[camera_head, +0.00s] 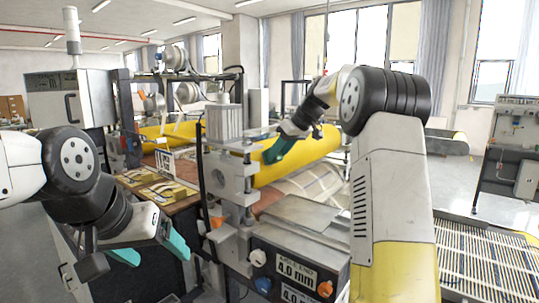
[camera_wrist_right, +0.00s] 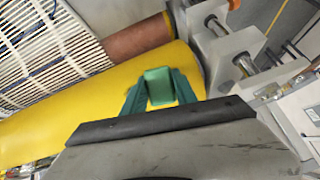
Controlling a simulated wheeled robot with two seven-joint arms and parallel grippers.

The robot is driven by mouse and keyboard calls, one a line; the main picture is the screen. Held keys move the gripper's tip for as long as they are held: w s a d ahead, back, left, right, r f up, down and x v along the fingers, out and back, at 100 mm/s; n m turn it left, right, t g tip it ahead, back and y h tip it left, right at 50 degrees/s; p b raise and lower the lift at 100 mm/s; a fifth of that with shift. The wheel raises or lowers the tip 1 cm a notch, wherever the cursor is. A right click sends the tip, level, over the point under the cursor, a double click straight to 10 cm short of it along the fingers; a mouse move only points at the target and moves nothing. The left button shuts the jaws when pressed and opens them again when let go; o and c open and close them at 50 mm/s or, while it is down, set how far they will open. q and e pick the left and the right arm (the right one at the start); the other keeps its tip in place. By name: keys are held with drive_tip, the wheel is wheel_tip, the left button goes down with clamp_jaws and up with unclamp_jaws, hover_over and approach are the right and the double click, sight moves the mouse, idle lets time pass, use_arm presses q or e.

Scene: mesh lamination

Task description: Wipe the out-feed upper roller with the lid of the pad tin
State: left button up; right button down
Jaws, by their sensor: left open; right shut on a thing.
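A large yellow roller (camera_head: 305,160) lies across the machine behind the grey post, and it fills much of the right wrist view (camera_wrist_right: 60,125). It appears to be the out-feed upper roller. My right gripper (camera_head: 278,150) reaches over it from the right, fingers pointing down to the left. In the right wrist view the green fingers (camera_wrist_right: 158,95) are shut on a small green piece (camera_wrist_right: 158,78), seemingly the pad tin lid, in front of the yellow surface. I cannot tell whether it touches the roller. My left gripper (camera_head: 150,252) is open and empty at the lower left.
A reddish-brown roller (camera_wrist_right: 140,38) runs beside the yellow one in the right wrist view. A grey post (camera_head: 228,165) and control box with 4.0 mm labels (camera_head: 295,268) stand between my arms. Yellow-topped items (camera_head: 160,188) lie on a bench (camera_head: 185,203). A slatted conveyor (camera_head: 485,255) is at right.

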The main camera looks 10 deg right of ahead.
drive_tip(key=w+d, duration=0.5)
drive_tip(key=shift+d, duration=0.15)
idle(0.5)
drive_tip(key=shift+s+a, duration=2.85)
drive_tip(key=shift+a, duration=0.25)
drive_tip(key=s+d+r, duration=0.3)
drive_tip(key=shift+s+d, duration=0.3)
drive_tip(key=shift+d, duration=0.1)
